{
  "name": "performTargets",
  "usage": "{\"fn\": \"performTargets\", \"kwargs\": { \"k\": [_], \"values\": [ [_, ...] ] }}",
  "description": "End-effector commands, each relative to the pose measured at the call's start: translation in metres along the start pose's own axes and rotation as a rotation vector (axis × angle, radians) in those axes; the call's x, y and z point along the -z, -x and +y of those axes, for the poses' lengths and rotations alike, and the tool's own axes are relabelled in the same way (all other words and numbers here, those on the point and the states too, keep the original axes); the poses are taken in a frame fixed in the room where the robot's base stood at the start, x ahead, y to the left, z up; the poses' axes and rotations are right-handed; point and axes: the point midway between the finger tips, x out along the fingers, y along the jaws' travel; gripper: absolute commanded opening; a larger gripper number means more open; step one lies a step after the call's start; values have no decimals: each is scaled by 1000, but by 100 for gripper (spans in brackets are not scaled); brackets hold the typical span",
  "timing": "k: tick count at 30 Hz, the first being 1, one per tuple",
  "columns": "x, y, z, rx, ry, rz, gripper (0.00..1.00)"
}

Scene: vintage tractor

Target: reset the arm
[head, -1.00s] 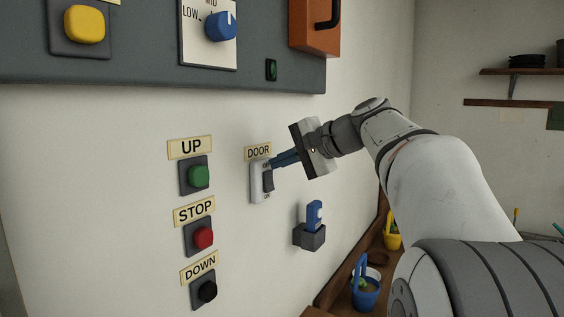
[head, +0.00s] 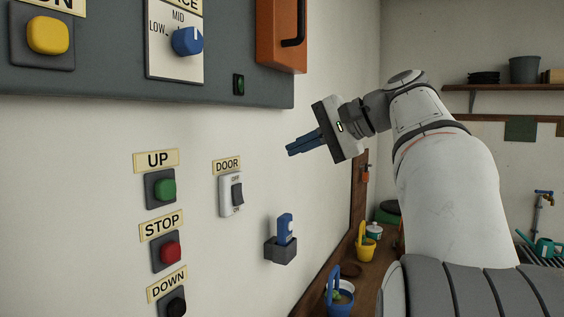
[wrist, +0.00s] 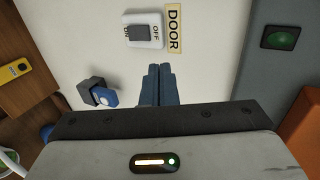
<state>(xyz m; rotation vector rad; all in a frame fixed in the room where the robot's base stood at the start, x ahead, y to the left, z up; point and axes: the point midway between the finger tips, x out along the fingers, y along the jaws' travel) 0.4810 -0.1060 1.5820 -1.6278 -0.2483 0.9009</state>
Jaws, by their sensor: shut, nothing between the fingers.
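My gripper (head: 291,149) is in front of the wall, to the right of the door switch, with its blue fingers together and nothing between them. The fingers point left toward the wall and are clear of the switch. In the wrist view the gripper (wrist: 159,70) shows with both fingers side by side. The door switch (head: 231,195) is a white plate with a dark rocker, marked OFF at the top and ON at the bottom, under a DOOR label (head: 227,165). It also shows in the wrist view (wrist: 143,31).
A blue item (head: 285,228) sits in a dark wall holder (head: 280,251) below my gripper. Green (head: 165,189), red (head: 170,252) and black (head: 176,306) buttons are at the left. A grey panel (head: 110,84) is above. A wooden bench (head: 368,280) holds buckets.

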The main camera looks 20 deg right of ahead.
Motion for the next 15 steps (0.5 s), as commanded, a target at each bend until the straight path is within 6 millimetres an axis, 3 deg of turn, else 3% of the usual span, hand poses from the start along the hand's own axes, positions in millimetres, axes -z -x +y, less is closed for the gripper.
{"fn": "performTargets", "kwargs": {
  "k": [15],
  "values": [
    [0, 6, -2, -1, -1, -2, 0]
  ]
}}
